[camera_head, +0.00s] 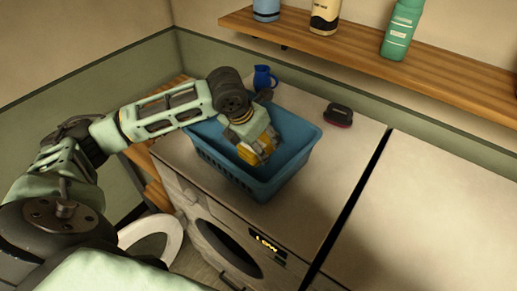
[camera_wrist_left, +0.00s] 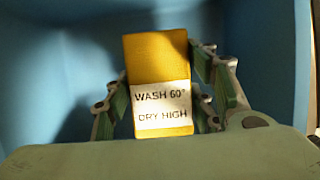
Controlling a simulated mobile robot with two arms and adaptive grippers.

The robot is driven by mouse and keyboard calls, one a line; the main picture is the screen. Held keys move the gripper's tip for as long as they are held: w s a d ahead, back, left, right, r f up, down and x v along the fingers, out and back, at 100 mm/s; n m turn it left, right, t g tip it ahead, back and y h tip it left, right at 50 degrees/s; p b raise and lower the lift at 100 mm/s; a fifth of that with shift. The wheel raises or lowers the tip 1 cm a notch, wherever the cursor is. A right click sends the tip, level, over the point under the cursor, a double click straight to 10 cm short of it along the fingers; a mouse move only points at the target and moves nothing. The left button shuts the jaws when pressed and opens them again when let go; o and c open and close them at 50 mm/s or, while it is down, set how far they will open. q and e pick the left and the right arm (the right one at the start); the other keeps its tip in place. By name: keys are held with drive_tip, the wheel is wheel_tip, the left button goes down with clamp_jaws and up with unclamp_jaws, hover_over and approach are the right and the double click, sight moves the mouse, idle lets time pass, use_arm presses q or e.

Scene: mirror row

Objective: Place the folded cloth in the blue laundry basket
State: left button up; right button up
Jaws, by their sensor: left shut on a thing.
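The blue laundry basket (camera_head: 285,172) stands on top of the left washing machine. My left gripper (camera_head: 258,147) reaches down into the basket and is shut on the yellow folded cloth (camera_head: 249,156). In the left wrist view the cloth (camera_wrist_left: 156,58) is upright between the two fingers (camera_wrist_left: 160,105), with a white label reading "WASH 60° DRY HIGH". Blue basket walls (camera_wrist_left: 60,65) surround it in that view. I cannot tell whether the cloth touches the basket floor. My right gripper is not in view.
A blue jug (camera_head: 263,78) stands behind the basket, and a dark brush-like object (camera_head: 339,115) lies to its right. A wooden shelf (camera_head: 375,58) above holds several bottles. The machine top on the right (camera_head: 440,215) is clear. A round door (camera_head: 150,240) stands open below.

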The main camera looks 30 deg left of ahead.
use_arm(q)
drive_tip(key=x, duration=0.1)
drive_tip(key=p+x, duration=0.1)
drive_tip(key=x, duration=0.1)
drive_tip(key=shift+s+f, duration=0.25)
drive_tip(key=shift+f, duration=0.35)
drive_tip(key=shift+s, duration=0.2)
drive_tip(key=shift+f, duration=0.15)
drive_tip(key=o, duration=1.2)
drive_tip(key=shift+w, duration=0.1)
drive_tip(key=b+v, duration=0.2)
drive_tip(key=v, duration=1)
drive_tip(key=shift+r+b, duration=0.2)
drive_tip(key=shift+b, duration=0.1)
